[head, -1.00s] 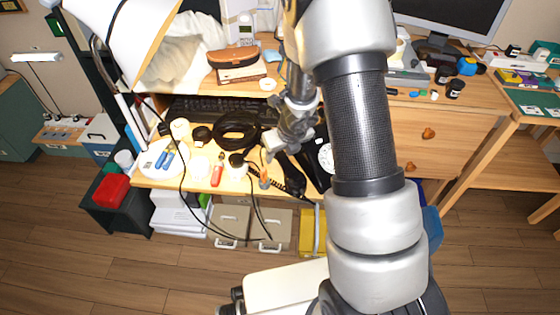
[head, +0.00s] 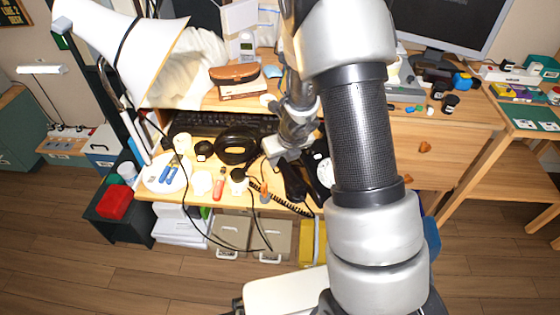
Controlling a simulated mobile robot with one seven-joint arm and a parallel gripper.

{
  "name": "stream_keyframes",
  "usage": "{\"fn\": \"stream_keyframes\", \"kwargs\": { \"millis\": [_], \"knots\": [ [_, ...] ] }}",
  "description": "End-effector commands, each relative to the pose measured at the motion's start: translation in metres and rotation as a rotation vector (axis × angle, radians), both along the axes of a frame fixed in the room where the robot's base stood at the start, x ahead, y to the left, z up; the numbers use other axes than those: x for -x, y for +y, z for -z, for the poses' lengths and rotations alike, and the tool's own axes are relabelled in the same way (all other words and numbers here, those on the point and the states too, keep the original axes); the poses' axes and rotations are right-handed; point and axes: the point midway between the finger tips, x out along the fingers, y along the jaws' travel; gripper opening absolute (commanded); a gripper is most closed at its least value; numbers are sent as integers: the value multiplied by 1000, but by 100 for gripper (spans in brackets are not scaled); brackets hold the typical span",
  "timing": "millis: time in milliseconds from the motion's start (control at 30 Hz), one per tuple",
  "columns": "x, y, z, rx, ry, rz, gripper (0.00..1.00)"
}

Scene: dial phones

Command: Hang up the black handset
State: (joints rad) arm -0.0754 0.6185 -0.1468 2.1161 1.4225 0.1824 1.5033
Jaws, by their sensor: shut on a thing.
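The black handset (head: 293,181) is at the front right of the desk, in the head view, with its coiled cord (head: 282,201) running beside it. My gripper (head: 280,160) is shut on the handset near its upper end; the fingertips are small and partly hidden. The black phone with a white dial (head: 323,170) stands just right of the handset, mostly hidden behind my arm. I cannot see its cradle or tell whether the handset touches the phone.
Left of the handset are a coiled black cable (head: 237,146), a red screwdriver (head: 218,188) and a white plate (head: 165,173) with blue tools. A keyboard (head: 215,124) lies behind. A white lamp (head: 145,45) overhangs the left side.

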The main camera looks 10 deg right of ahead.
Motion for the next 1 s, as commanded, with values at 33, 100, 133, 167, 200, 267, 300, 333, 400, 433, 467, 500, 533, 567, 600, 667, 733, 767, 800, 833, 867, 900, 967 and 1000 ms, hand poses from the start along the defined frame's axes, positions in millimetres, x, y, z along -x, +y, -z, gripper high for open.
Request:
{"fn": "stream_keyframes", "kwargs": {
  "millis": [33,100,133,167,200,267,300,333,400,433,467,500,533,567,600,667,733,767,800,833,867,900,967,1000],
  "knots": [
    [-1,0,-22,0,-2,-1,0],
    [-1,1,-34,0,-2,-1,0],
    [0,1,-39,-1,-2,-2,0],
    [0,1,-44,-1,-2,-1,0],
    [0,1,-49,-1,-1,-1,0],
    [0,0,-55,0,-1,-2,0],
    [0,1,-58,-1,-1,-1,0],
    [0,0,-60,-1,-1,0,0],
    [0,0,-62,-1,0,0,0],
    [0,1,-63,0,0,-2,0],
    [-1,1,-63,0,-1,-8,0],
    [-2,2,-64,0,-2,-22,0],
    [-3,4,-64,-2,-3,-39,0],
    [-5,6,-66,-1,-3,-66,0],
    [-7,11,-68,0,-3,-116,0],
    [-12,20,-73,1,-4,-223,0],
    [-18,35,-82,1,-5,-410,0],
    [-20,41,-86,2,-4,-502,0],
    [-22,49,-92,2,-4,-632,0],
    [-22,55,-97,2,-4,-731,0],
    [-22,60,-101,3,-4,-833,0],
    [-20,67,-107,4,-3,-969,0],
    [-16,74,-116,4,-3,-1172,0],
    [-13,77,-123,5,-3,-1314,0]
  ]
}}
